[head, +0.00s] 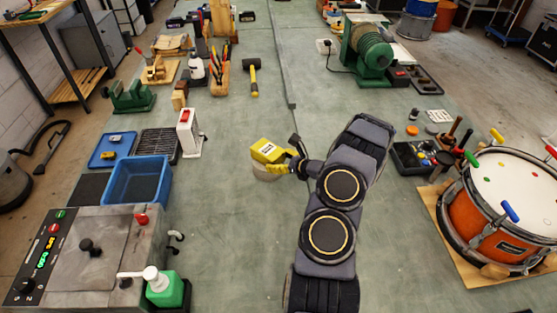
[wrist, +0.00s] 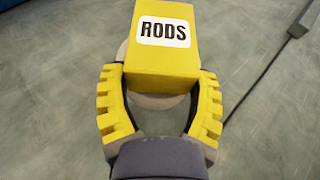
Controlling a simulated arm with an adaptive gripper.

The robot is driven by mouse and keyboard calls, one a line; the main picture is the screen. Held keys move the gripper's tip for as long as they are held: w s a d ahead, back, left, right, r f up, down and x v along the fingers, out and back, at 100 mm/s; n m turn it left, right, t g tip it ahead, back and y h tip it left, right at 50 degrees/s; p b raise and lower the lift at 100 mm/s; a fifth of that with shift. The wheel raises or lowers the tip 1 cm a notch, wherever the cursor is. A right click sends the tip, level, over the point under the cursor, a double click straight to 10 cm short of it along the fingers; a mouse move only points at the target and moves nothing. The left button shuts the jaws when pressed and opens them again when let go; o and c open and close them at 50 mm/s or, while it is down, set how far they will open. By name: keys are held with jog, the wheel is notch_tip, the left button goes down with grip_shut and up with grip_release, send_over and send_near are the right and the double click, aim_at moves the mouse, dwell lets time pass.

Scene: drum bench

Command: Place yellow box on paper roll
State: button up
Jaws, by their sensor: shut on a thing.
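The yellow box (head: 265,148) has a white label and is near the middle of the bench in the head view. In the wrist view the box (wrist: 150,67) shows the word "RODS". My gripper (head: 278,168) is shut on the box, with a yellow ribbed finger on each side of it in the wrist view (wrist: 161,82). The paper roll (head: 264,176) is pale and round and lies directly beneath the box. Its edge shows under the box in the wrist view (wrist: 158,102). I cannot tell whether the box touches the roll.
A blue bin (head: 138,182) and a grey machine (head: 90,250) stand at left. A white switch box (head: 188,135) and a hammer (head: 253,78) lie farther back. An orange drum (head: 490,225) is at right. The bench around the roll is clear.

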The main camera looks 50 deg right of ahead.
jog(key=shift+f, duration=0.15)
jog(key=o, duration=1.1)
jog(key=shift+o, duration=0.2)
